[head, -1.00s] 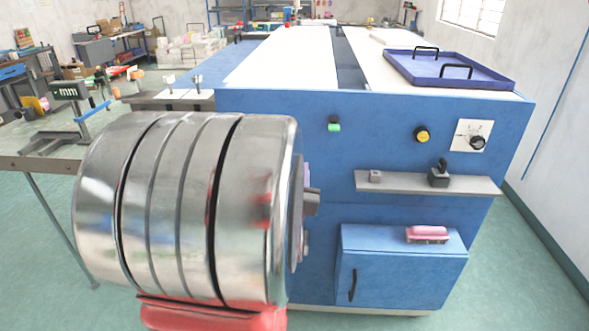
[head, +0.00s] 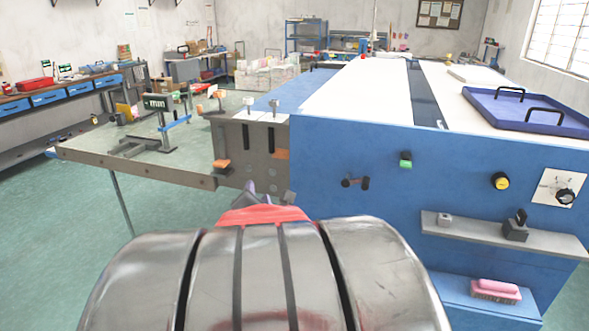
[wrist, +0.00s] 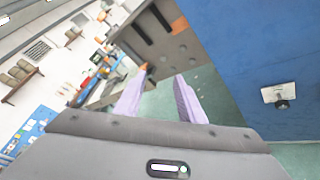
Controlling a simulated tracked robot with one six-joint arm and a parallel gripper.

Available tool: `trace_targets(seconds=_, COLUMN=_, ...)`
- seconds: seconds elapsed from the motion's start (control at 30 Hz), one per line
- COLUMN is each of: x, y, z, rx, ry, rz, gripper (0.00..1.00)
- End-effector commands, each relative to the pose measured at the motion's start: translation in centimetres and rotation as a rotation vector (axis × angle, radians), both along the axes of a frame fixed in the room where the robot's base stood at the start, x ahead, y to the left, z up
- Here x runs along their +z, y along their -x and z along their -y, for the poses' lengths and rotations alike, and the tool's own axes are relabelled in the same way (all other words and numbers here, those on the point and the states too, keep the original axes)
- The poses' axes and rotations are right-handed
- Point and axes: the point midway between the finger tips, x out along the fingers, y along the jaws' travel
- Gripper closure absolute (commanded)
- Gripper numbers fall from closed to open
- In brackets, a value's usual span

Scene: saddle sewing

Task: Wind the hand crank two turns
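The hand crank (head: 355,183) is a small dark crank with a knob, on the left part of the blue machine's front panel (head: 330,150) in the head view. My gripper (head: 266,194) shows just beyond the red part of my arm, to the left of the crank and apart from it. In the wrist view, my gripper's two purple fingers (wrist: 160,98) stand apart with nothing between them. A white plate with a dark knob (wrist: 280,96) shows on the blue panel to their right; I cannot tell whether it is the crank.
A grey slotted bracket with orange blocks (head: 250,150) stands left of the panel, beside a bench (head: 130,166). Right of the crank are a green button (head: 405,160), a yellow knob (head: 501,181), a dial (head: 564,196) and a grey shelf (head: 480,234). My arm covers the lower middle.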

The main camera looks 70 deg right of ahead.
Motion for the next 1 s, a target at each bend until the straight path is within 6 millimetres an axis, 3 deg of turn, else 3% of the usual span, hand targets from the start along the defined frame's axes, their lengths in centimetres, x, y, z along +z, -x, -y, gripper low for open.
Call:
trace_targets(seconds=0.2, x=0.7, y=-5.7, z=-5.2, rx=0.102, ry=-0.152, rz=0.124, gripper=0.64)
trace_targets(seconds=0.5, x=1.2, y=-11.1, z=-13.3, rx=0.194, ry=-0.418, rz=0.267, gripper=0.64)
trace_targets(seconds=0.73, x=0.4, y=-12.6, z=-19.9, rx=0.173, ry=-0.7, rz=0.357, gripper=0.64)
trace_targets(seconds=1.0, x=-0.9, y=-12.1, z=-27.1, rx=0.065, ry=-1.027, rz=0.427, gripper=0.64)
